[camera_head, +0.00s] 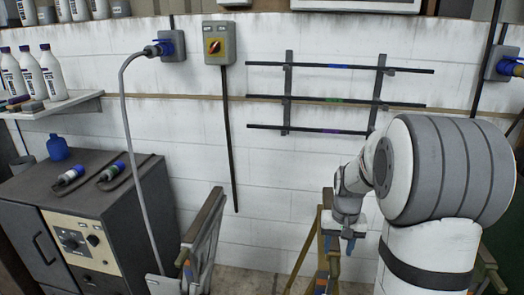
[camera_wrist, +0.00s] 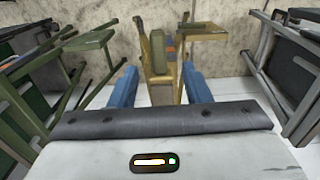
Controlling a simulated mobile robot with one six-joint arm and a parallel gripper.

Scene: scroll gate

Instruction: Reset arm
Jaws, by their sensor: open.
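My gripper (camera_head: 339,244) hangs from my arm at the right of the head view, its blue fingers pointing down in front of the white wall. In the wrist view my gripper (camera_wrist: 160,85) shows two blue fingers spread wide apart, with nothing between them. It is open and empty. A yellowish folding chair or stand (camera_wrist: 158,52) shows beyond the fingertips in the wrist view. I cannot tell how far it is from the fingers. My own thick arm covers part of the wall at the right of the head view.
A dark cabinet (camera_head: 75,215) with cables on top stands at left. A shelf (camera_head: 60,105) holds several white bottles. A grey cable runs from a wall socket (camera_head: 172,46), beside a switch box (camera_head: 219,43). Rods (camera_head: 335,100) cross the wall. Folded frames (camera_wrist: 75,55) flank my gripper.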

